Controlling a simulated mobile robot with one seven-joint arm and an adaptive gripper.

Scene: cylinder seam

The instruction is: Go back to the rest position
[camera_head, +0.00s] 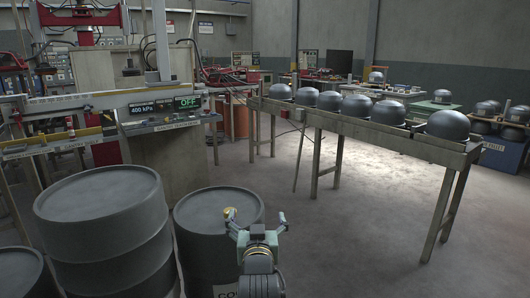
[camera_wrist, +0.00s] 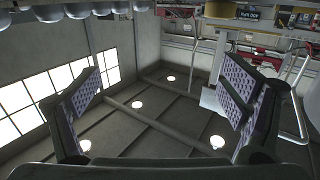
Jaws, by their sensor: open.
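My gripper (camera_head: 256,217) is in the lower middle of the head view, in front of a dark grey drum (camera_head: 200,205). Its two fingers stand spread apart with nothing visible between them. In the wrist view my gripper (camera_wrist: 163,90) also shows wide open, one padded finger at each side and an empty gap between. My arm hides part of the drum and its lettering. No separate object of the task shows.
A larger drum (camera_head: 98,200) stands at left. A long table (camera_head: 390,143) with a row of grey domes (camera_head: 448,124) runs at right. A machine with a green "OFF" display (camera_head: 187,102) is behind the drums. Grey floor (camera_head: 360,240) is open at lower right.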

